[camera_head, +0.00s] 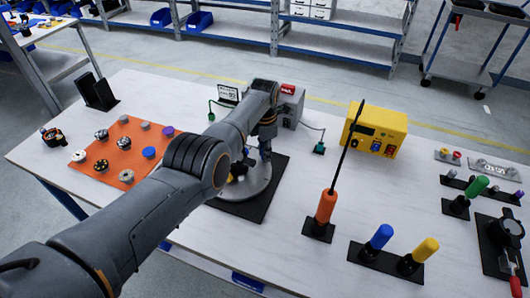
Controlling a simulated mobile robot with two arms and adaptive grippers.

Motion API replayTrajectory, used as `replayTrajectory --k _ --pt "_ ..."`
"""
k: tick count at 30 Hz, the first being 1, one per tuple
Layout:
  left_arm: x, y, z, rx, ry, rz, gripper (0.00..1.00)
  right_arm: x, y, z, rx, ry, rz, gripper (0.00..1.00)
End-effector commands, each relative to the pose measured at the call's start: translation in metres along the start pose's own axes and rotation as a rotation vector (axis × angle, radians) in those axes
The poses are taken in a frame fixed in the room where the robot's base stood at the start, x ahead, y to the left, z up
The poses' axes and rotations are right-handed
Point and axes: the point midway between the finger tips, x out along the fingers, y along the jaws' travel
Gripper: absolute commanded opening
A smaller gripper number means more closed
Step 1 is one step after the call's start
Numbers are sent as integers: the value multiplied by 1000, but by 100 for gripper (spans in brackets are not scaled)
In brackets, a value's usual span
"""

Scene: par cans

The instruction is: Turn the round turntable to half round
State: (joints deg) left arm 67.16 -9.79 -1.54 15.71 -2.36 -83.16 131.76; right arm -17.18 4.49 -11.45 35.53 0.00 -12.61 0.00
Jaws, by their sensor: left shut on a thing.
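The round turntable (260,192) is a silver-grey disc on a black base plate near the middle of the table. My left arm crosses in front of it and hides its left and upper parts. My left gripper (264,155) points down over the far right side of the disc and is shut on a part of the turntable. The held part is mostly hidden by the fingers. A small yellow and dark piece shows on the disc behind my arm. My right gripper is not in view.
A yellow power box (375,132) and a grey box (291,104) stand behind the turntable. An upright orange-handled tool (326,206) stands to its right, with blue (380,237) and yellow (425,250) handles farther right. An orange mat (120,178) with several knobs lies left.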

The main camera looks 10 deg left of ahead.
Motion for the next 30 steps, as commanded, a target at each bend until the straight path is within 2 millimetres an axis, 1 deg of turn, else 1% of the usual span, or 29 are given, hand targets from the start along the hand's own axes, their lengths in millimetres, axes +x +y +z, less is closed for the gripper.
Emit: replayTrajectory --k 20,21,24,30 --pt "0 1 -2 -33 3 1 0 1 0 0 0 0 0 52" --pt "0 1 -2 -33 3 1 26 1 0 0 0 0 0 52" --pt "0 1 -1 -32 2 1 43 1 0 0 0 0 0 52" --pt "0 0 -1 -32 1 0 43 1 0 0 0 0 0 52"
